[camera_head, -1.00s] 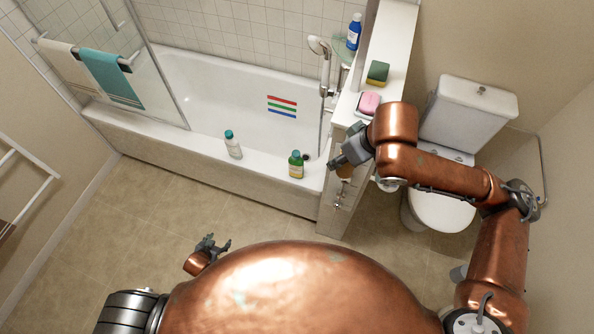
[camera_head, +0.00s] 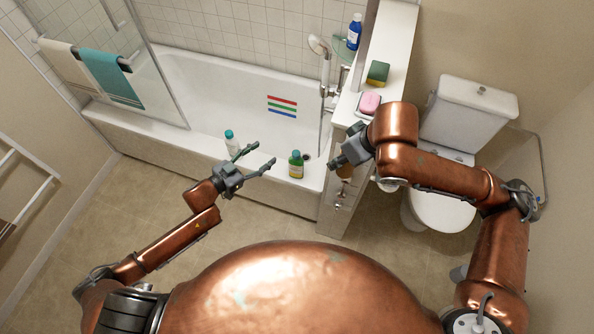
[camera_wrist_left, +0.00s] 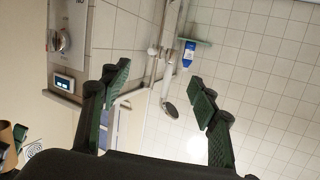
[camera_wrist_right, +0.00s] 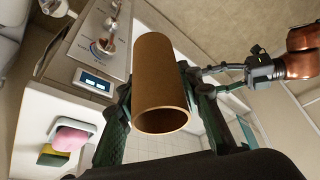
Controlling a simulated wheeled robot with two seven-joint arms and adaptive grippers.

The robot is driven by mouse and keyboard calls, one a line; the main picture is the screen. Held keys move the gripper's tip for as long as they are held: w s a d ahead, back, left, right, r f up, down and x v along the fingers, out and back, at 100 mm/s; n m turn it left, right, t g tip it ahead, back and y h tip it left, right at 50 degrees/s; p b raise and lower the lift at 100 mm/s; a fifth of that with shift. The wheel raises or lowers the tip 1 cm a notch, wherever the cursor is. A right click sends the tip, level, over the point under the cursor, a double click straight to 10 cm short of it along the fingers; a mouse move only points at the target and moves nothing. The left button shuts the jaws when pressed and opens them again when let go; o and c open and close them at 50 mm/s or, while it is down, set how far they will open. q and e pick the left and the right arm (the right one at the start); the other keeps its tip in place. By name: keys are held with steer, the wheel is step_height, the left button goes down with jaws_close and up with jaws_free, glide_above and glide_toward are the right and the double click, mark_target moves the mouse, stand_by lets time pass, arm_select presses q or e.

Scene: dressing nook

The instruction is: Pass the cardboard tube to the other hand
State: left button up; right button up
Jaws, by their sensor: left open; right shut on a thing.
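The cardboard tube (camera_wrist_right: 160,75) is a hollow brown cylinder in the right wrist view, its open end facing the camera. My right gripper (camera_wrist_right: 158,98) is shut on it, one finger on each side. In the head view my right gripper (camera_head: 338,162) hangs by the ledge's end, and only a bit of the tube (camera_head: 345,171) shows below it. My left gripper (camera_head: 263,155) is open and empty, left of the right one with a gap between. Its spread fingers (camera_wrist_left: 160,84) fill the left wrist view's middle. The right wrist view also shows the left gripper (camera_wrist_right: 205,78) beyond the tube.
A white bottle (camera_head: 232,145) and a green bottle (camera_head: 296,165) stand on the bathtub rim (camera_head: 180,140) near my left gripper. The toilet (camera_head: 468,115) is at right.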

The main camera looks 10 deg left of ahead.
arm_select(q)
steer(key=s+d+r+m+g+h, duration=0.1)
steer(key=s+d+r+h, duration=0.1)
steer(key=s+d+r, duration=0.3)
steer(key=s+d+r+m+g+h, duration=0.1)
steer(key=s+d+r+m+h, duration=0.15)
steer(key=r, duration=0.45)
steer(key=m+g+h, duration=0.2)
steer(key=g, duration=0.1)
glide_toward(345, 171)
steer(key=w+a+r, duration=0.1)
steer(key=a, duration=0.2)
steer(key=x, duration=1.2)
steer(key=shift+r, duration=0.3)
steer(key=shift+d+n, duration=0.1)
steer(key=shift+n, duration=0.15)
steer(key=shift+c, duration=0.6)
steer(key=shift+g, duration=0.3)
steer(key=c, duration=1.1)
arm_select(e)
steer(key=o, duration=0.8)
arm_select(q)
steer(key=shift+o, duration=0.2)
arm_select(e)
steer(key=shift+o, duration=0.2)
steer(key=shift+r, duration=0.1)
